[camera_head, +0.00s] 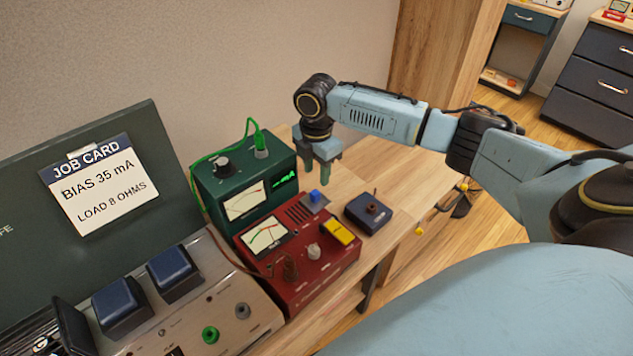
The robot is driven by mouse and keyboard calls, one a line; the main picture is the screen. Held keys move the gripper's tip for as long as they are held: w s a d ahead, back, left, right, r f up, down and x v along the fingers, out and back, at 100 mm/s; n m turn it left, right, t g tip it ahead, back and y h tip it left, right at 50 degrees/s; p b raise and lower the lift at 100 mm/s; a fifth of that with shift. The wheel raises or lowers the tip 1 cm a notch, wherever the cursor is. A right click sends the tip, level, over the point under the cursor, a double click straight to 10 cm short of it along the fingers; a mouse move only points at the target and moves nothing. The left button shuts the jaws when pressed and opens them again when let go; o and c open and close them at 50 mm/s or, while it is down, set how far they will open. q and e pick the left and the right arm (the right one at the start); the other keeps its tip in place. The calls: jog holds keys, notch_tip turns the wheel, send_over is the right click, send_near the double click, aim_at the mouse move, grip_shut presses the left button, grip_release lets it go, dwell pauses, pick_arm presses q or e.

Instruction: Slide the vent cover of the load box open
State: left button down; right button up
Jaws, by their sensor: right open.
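The load box appears to be the red box (330,262) with a dial meter on the bench. Dark vent slots (296,213) show on its top near the back. A grey vent cover (313,203) with a blue knob (315,195) lies beside the slots, to their right. My right gripper (319,178) is open and empty, pointing down just above and behind the blue knob. It looks apart from the knob, though the exact gap is hard to tell. My left gripper is not in view.
A green meter box (235,190) with a green lead stands behind the red box. A metal amplifier chassis (190,305) is at the left front. Bare bench (415,190) lies at right.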

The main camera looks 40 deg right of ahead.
aim_at(317, 192)
notch_tip(317, 192, up, 6)
jog(key=shift+r, duration=0.25)
jog(key=shift+f, duration=0.1)
dwell(0.4)
